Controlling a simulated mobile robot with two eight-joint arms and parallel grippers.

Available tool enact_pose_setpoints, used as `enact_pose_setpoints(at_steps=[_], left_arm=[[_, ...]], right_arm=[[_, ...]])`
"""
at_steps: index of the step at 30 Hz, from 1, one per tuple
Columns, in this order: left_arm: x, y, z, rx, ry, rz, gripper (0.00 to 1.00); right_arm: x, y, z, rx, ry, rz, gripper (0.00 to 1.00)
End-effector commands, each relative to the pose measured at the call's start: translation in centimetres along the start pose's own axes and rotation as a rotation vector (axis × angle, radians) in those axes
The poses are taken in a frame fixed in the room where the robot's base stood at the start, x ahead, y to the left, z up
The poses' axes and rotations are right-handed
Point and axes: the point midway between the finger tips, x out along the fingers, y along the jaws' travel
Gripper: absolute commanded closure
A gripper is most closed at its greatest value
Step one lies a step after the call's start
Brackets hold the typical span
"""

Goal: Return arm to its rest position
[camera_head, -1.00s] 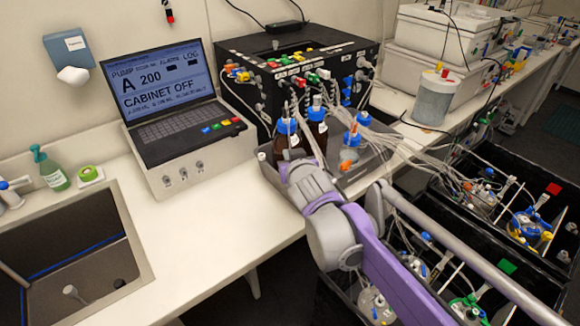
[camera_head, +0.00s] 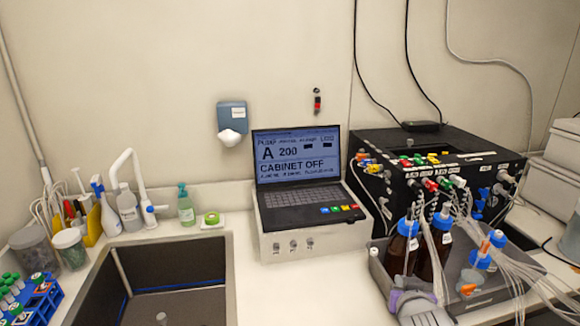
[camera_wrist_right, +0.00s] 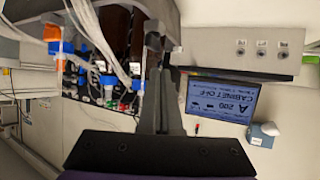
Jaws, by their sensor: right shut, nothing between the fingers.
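My right gripper (camera_head: 404,292) shows at the bottom edge of the head view, in front of the brown bottles. Most of its arm is cut off below the frame. In the right wrist view the two fingers of this gripper (camera_wrist_right: 154,45) are together, with nothing between them. Brown bottles with blue caps (camera_head: 402,245) stand in a grey tray (camera_head: 378,268) just beyond the gripper. I cannot tell whether the gripper touches the tray. My left gripper is not in view.
A laptop-like console (camera_head: 300,170) reading "CABINET OFF" stands left of a black pump cabinet (camera_head: 375,205). Loose tubing (camera_head: 505,265) spreads right of the bottles. A sink (camera_head: 225,270) lies at left. The counter between sink and tray (camera_head: 290,295) is clear.

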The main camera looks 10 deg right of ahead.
Motion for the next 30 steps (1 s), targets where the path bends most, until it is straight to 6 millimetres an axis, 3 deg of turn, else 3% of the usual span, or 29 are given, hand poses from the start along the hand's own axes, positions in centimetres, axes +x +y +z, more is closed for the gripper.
enact_pose_setpoints(at_steps=[2,9,12,15,20,30], left_arm=[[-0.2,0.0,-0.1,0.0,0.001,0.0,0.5],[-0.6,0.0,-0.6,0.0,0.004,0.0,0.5],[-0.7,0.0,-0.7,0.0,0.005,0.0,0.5],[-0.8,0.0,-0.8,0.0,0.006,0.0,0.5],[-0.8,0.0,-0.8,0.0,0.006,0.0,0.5],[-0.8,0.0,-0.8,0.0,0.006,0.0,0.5]], right_arm=[[-1.4,-0.9,2.9,-0.018,-0.071,-0.017,1.0],[-7.8,-4.3,16.0,-0.127,-0.398,-0.137,1.0],[-10.3,-5.3,20.3,-0.175,-0.505,-0.198,1.0],[-12.1,-5.8,23.1,-0.209,-0.576,-0.244,1.0],[-13.2,-6.2,24.8,-0.23,-0.619,-0.273,1.0],[-13.1,-6.1,24.7,-0.229,-0.619,-0.272,1.0]])
